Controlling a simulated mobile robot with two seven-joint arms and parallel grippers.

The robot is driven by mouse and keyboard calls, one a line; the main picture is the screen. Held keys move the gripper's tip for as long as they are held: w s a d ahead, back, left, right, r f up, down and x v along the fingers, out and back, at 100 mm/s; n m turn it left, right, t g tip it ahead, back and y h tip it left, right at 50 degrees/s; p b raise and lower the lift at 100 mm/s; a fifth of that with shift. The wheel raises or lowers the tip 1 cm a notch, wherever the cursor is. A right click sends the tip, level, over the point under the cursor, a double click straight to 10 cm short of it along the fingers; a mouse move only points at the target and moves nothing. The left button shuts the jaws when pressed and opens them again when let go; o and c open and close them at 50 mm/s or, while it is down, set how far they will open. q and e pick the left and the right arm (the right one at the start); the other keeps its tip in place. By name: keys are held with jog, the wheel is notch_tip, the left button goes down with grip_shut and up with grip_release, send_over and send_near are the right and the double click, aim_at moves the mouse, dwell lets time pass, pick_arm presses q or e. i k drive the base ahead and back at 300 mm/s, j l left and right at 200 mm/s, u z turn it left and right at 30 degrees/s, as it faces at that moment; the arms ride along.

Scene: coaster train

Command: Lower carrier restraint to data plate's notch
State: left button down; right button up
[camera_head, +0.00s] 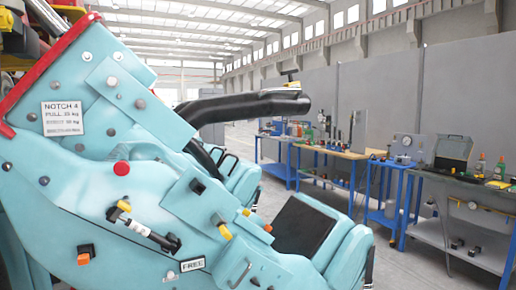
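The teal coaster carrier (105,195) fills the left half of the head view. Its data plate (62,117) is white and reads "NOTCH 4" and "PULL", with smaller lines too blurred to read surely. The restraint (235,108) is a thick black padded bar that reaches right from the carrier, roughly level and well above the black seat pad (303,226). A small plate (192,265) reading "FREE" is at the carrier's lower side. A yellow-tipped lever (124,205) and a red button (121,168) are on the side panel. I make out neither gripper clearly.
Blue-legged workbenches (335,153) with tools and bottles stand along the grey partition (365,85) at the right. A black case (452,150) lies open on one. A red-edged panel (50,70) rises at the upper left. Floor between carrier and benches looks clear.

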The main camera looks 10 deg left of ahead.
aim_at(272, 102)
jog(key=u, duration=1.4)
jog(key=z, duration=1.35)
jog(key=i+j+z, duration=0.2)
jog(key=i+j, duration=0.6)
